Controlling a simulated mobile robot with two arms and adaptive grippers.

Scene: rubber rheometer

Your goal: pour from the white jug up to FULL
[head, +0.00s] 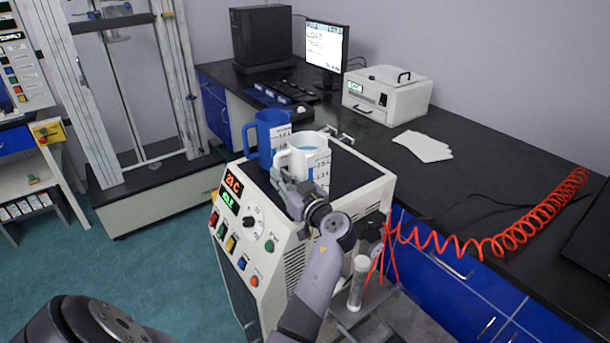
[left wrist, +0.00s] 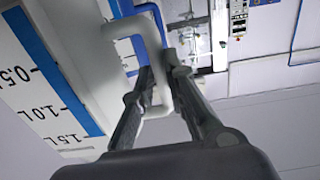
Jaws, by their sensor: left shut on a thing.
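The white jug (head: 303,160) stands about upright over the dark top of the cream machine (head: 372,190), with bluish liquid inside. Whether it touches the top I cannot tell. My left gripper (head: 288,184) is shut on its handle. In the left wrist view the fingers (left wrist: 160,82) close around the white handle (left wrist: 161,104), beside a blue-striped scale (left wrist: 50,62) marked 0.5L to 1.5L. A blue jug (head: 268,128) with a white scale label stands just behind and left. Its inside is hidden, and no FULL mark is readable. My right gripper is not in view.
The machine's front has a lit display (head: 231,187), a dial and coloured buttons. A red coiled hose (head: 520,228) and a clear cylinder (head: 357,283) are at the right. Behind, a black bench holds a monitor (head: 326,45), a white box (head: 388,95) and papers (head: 423,147).

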